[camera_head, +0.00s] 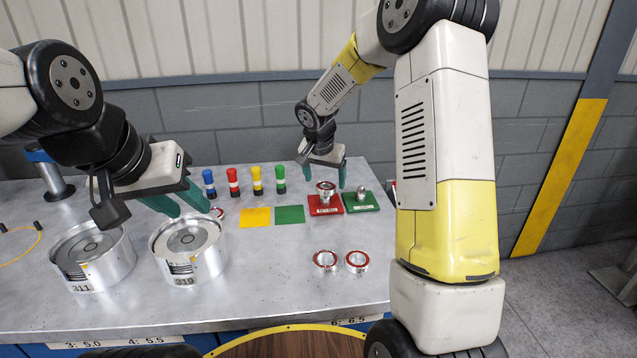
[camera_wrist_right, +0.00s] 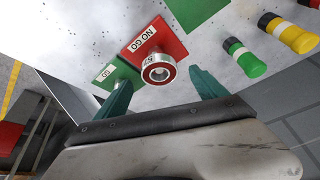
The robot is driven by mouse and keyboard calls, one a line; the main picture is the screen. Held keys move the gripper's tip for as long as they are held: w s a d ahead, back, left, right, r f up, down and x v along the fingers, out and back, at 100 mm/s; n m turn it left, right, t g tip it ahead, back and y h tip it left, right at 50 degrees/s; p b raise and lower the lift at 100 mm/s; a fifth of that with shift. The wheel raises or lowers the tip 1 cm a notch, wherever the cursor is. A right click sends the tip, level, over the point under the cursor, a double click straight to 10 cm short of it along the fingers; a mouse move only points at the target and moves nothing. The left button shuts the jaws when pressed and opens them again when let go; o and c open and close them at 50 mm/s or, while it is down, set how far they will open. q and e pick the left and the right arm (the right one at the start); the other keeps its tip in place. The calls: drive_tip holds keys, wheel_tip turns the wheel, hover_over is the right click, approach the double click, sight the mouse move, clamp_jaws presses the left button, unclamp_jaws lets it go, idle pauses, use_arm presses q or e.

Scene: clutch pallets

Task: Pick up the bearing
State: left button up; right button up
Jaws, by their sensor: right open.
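A silver bearing with a red ring face (camera_head: 325,188) sits on the red NO GO block (camera_head: 328,208). In the right wrist view the bearing (camera_wrist_right: 159,70) appears between the finger ends, apart from both. My right gripper (camera_head: 322,172) is open and empty above the bearing; its teal fingers (camera_wrist_right: 164,85) also show in the wrist view. Two more bearings, one on the left (camera_head: 325,261) and one on the right (camera_head: 357,262), lie on the front of the table. Another bearing (camera_head: 218,213) is partly hidden beside my left gripper (camera_head: 190,208), which is open with nothing visible between its fingers.
Two silver clutch housings, 311 (camera_head: 92,258) and 319 (camera_head: 188,250), stand at the left of the table. A green GO block (camera_head: 361,202) adjoins the red one. The front middle is clear.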

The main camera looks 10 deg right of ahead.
drive_tip(key=shift+x, duration=1.4)
drive_tip(key=c, duration=1.6)
clamp_jaws()
drive_tip(key=shift+r, duration=0.15)
